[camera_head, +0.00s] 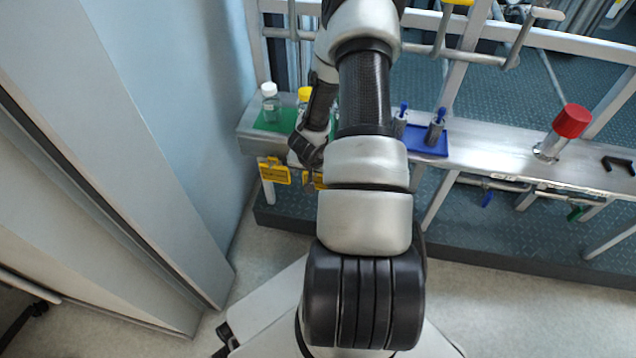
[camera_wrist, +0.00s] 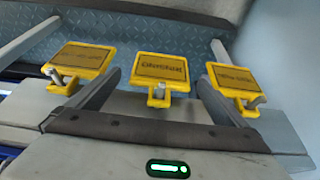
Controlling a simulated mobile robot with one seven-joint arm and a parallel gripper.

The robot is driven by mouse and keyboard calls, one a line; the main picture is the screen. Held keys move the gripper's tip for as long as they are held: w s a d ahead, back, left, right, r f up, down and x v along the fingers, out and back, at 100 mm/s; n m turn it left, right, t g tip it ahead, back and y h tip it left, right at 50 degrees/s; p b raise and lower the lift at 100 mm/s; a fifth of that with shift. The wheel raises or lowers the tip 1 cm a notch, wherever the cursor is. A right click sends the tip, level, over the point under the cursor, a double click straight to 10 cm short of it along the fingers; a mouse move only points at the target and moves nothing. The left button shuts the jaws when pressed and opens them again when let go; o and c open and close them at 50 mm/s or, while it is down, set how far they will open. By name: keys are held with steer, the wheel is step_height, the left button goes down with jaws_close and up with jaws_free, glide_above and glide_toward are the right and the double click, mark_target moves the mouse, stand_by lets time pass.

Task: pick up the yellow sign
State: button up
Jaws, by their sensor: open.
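Three yellow signs with dark lettering hang in a row on metal pegs along the steel bench in the wrist view: one on the left (camera_wrist: 82,59), one in the middle (camera_wrist: 161,68) and one on the right (camera_wrist: 234,78). My gripper (camera_wrist: 159,78) is open, with one finger on each side of the middle sign. I cannot tell whether the fingers touch it. In the head view, one yellow sign (camera_head: 274,172) shows clearly, another (camera_head: 317,180) is partly hidden behind my arm, and my fingers are largely hidden too.
A clear bottle with a white cap (camera_head: 269,104) stands on a green mat (camera_head: 265,124) on the bench; a yellow-capped bottle (camera_head: 304,96) is beside it. Blue-handled parts (camera_head: 436,125) stand on a blue tray (camera_head: 430,152). A red-capped fitting (camera_head: 571,121) is farther right. A wall is close on the left.

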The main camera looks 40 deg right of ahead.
steer(key=shift+w+d+f, duration=0.15)
steer(key=shift+w+f, duration=0.1)
steer(key=shift+f, duration=0.35)
steer(key=c, duration=1.2)
steer(key=shift+r, duration=0.1)
